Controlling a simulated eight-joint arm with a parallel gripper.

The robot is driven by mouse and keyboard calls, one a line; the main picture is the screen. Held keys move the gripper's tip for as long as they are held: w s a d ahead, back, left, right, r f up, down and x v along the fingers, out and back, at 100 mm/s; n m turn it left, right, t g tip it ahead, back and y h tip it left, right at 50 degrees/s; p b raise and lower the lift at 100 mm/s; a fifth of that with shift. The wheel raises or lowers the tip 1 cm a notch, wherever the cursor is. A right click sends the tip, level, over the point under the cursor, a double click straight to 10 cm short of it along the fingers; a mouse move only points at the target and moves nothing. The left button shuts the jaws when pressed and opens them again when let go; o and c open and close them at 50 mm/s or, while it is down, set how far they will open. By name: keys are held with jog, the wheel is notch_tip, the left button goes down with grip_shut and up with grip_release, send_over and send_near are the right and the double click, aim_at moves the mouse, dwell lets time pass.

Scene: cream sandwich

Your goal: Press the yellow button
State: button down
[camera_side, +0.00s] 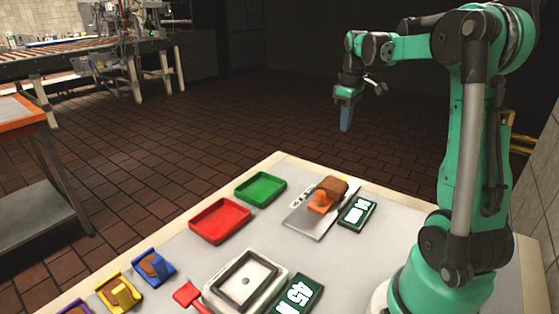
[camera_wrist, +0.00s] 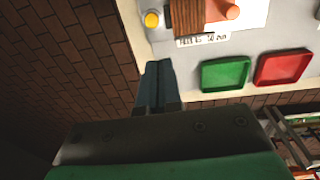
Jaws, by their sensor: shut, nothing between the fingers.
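The yellow button (camera_wrist: 152,19) is a small round yellow cap at the top of the wrist view, just left of a brown ridged block (camera_wrist: 187,17). In the side view I cannot make out the button; the brown block (camera_side: 333,186) stands around where it would be. My gripper (camera_side: 346,128) is shut and empty, pointing down, high above and beyond the far edge of the table. In the wrist view my fingertips (camera_wrist: 160,64) are together, below the button in the picture and apart from it.
A green tray (camera_side: 261,188) and a red tray (camera_side: 220,220) lie on the table. An orange-handled piece (camera_side: 320,201) is beside the brown block, with a dark display (camera_side: 357,212) at right. A white machine (camera_side: 246,280) and a second display (camera_side: 295,297) are nearer. The air around my gripper is clear.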

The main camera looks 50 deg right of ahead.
jog(key=shift+s+d+f, duration=0.15)
jog(key=shift+s+d, duration=0.25)
jog(key=shift+d, duration=0.4)
notch_tip(320, 180, down, 14)
jog(key=shift+w+d+f, duration=0.1)
jog(key=shift+w, duration=0.05)
jog(key=shift+f, duration=0.9)
notch_tip(320, 180, up, 15)
jog(key=shift+f, duration=0.15)
